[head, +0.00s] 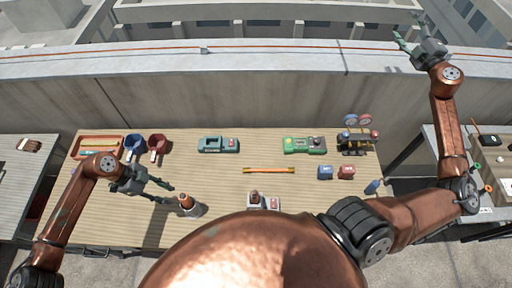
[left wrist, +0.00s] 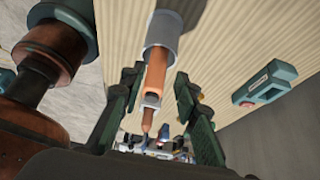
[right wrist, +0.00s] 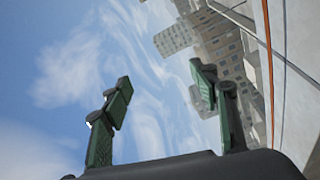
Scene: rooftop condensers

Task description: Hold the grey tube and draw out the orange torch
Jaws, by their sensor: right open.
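The grey tube (head: 193,211) stands on the front left of the table, with the orange torch (head: 186,202) sticking out of it. In the left wrist view the torch (left wrist: 155,75) extends from the grey tube (left wrist: 164,38) toward the camera. My left gripper (head: 171,194) is open and empty, its fingertips just left of the torch in the head view. In the left wrist view its fingers (left wrist: 157,85) appear on either side of the torch, apart from it. My right gripper (head: 413,38) is open and empty, raised high above the parapet at the back right.
An orange tray (head: 76,153), a blue cup (head: 135,147) and a red cup (head: 157,145) stand at the back left. A teal device (head: 217,145), a green device (head: 304,145) and a gauge set (head: 357,142) line the back. An orange bar (head: 268,170) lies mid-table. A grey holder (head: 253,207) stands in front.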

